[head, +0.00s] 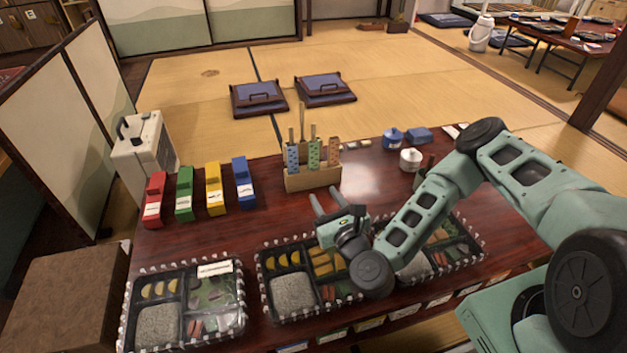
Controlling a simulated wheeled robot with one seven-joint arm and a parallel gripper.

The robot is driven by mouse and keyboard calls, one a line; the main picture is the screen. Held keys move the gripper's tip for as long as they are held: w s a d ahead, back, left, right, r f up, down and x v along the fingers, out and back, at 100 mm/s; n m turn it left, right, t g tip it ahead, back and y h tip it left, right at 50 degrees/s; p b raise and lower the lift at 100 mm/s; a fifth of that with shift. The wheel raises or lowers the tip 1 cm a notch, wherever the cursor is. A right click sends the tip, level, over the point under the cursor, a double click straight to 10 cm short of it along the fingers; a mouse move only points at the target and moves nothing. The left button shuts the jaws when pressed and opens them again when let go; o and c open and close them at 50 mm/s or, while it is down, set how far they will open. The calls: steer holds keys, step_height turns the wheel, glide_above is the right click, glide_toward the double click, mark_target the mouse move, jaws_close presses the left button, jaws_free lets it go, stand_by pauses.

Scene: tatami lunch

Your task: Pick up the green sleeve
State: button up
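A green patterned sleeve (314,153) stands upright in a small wooden holder (313,182) near the middle of the table. A blue patterned sleeve (292,157) stands to its left and an orange-brown one (333,151) to its right in the same holder. The sleeves' lower ends are hidden in the holder. My gripper (326,201) is in front of the holder, above the back of the middle lunch tray. Its two fingers are apart and point toward the holder. I see nothing between them, and it appears apart from the sleeves.
Red (154,199), green (184,193), yellow (214,189) and blue (243,183) boxes stand left of the holder. A white lidded pot (410,159) and a blue pot (393,138) stand to its right. Filled lunch trays (240,300) line the front edge.

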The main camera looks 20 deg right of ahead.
mark_target(314, 161)
steer(key=shift+s+d+f+m+h, duration=0.15)
steer(key=shift+d+f+m+h, duration=0.75)
steer(key=shift+m, duration=0.3)
steer(key=shift+w+b, duration=0.2)
steer(key=shift+b, duration=0.15)
steer(key=w+b, duration=0.5)
steer(key=w, duration=1.2)
steer(key=shift+r+b, duration=0.15)
steer(key=shift+b, duration=0.15)
steer(key=shift+s, duration=0.1)
steer(key=c, duration=0.7)
